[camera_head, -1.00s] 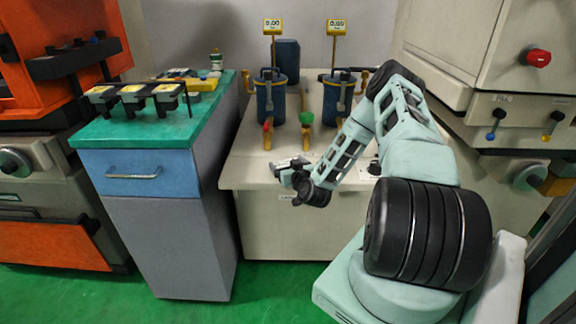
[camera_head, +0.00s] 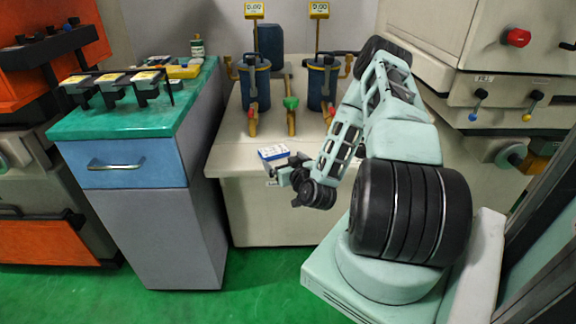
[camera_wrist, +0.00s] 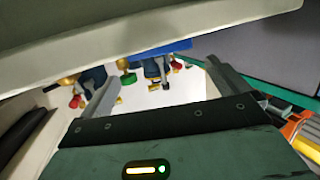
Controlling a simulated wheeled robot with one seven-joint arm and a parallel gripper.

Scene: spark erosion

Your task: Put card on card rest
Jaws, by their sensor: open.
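A small flat white and blue piece (camera_head: 274,152), which looks like the card, is at the front edge of the beige worktable in the head view. A blue strip (camera_wrist: 160,48) shows beyond my finger ends in the wrist view, against the table edge. My gripper (camera_head: 285,171) is open, just in front of and below the flat piece; I cannot tell whether they touch. Its two fingers (camera_wrist: 164,86) stand apart with no object clearly between them. I cannot tell a separate card rest from the card here.
The beige worktable (camera_head: 228,160) carries two blue tanks (camera_head: 256,85) (camera_head: 322,85) with red and green valves. A green-topped cabinet (camera_head: 115,122) at left holds a rack of black holders (camera_head: 112,84). A beige machine (camera_head: 470,45) stands at right. Green floor lies in front.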

